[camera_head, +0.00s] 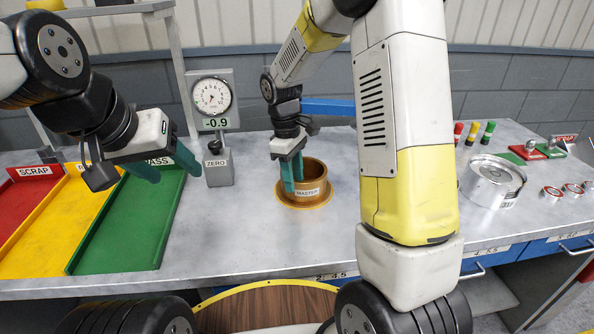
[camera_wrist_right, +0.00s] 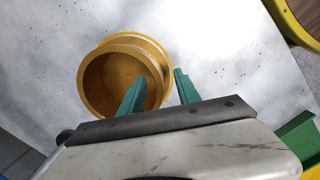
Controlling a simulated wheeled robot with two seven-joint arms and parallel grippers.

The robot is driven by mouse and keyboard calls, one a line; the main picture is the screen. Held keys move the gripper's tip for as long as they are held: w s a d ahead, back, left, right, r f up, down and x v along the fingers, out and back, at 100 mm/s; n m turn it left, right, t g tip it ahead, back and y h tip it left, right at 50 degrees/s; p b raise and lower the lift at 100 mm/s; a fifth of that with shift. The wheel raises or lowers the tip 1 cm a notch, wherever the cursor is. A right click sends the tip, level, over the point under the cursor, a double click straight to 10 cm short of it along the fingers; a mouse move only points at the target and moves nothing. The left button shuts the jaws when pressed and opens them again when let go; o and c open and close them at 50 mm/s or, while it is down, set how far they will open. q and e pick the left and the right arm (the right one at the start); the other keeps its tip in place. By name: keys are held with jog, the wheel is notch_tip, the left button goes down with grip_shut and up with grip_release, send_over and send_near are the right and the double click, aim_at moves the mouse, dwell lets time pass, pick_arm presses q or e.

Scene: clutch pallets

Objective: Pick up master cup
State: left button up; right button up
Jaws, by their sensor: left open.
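The master cup (camera_head: 314,177) is a brown-gold round cup with a "MASTER" label, upright on the grey table within a wider yellow ring at its foot. My right gripper (camera_head: 293,190) points down at the cup's left side. In the right wrist view the cup (camera_wrist_right: 90,85) shows its open mouth. One green finger of the right gripper (camera_wrist_right: 158,76) reaches over the cup's opening and the other is outside its wall. A gap shows between the fingers, so the jaws look open around the wall. My left gripper (camera_head: 174,174) is open and empty above the green tray.
A dial gauge (camera_head: 211,97) reading -0.9 stands left of the cup. Red (camera_head: 30,200), yellow (camera_head: 62,222) and green (camera_head: 125,225) trays lie at the left. The table around the cup is clear.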

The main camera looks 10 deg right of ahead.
aim_at(297, 200)
jog(key=f, duration=0.4)
jog(key=shift+w+d+f, duration=0.1)
jog(key=shift+d+f, duration=0.2)
jog(key=shift+f, duration=0.1)
grip_shut()
dwell(1.0)
jog(key=shift+r, duration=0.1)
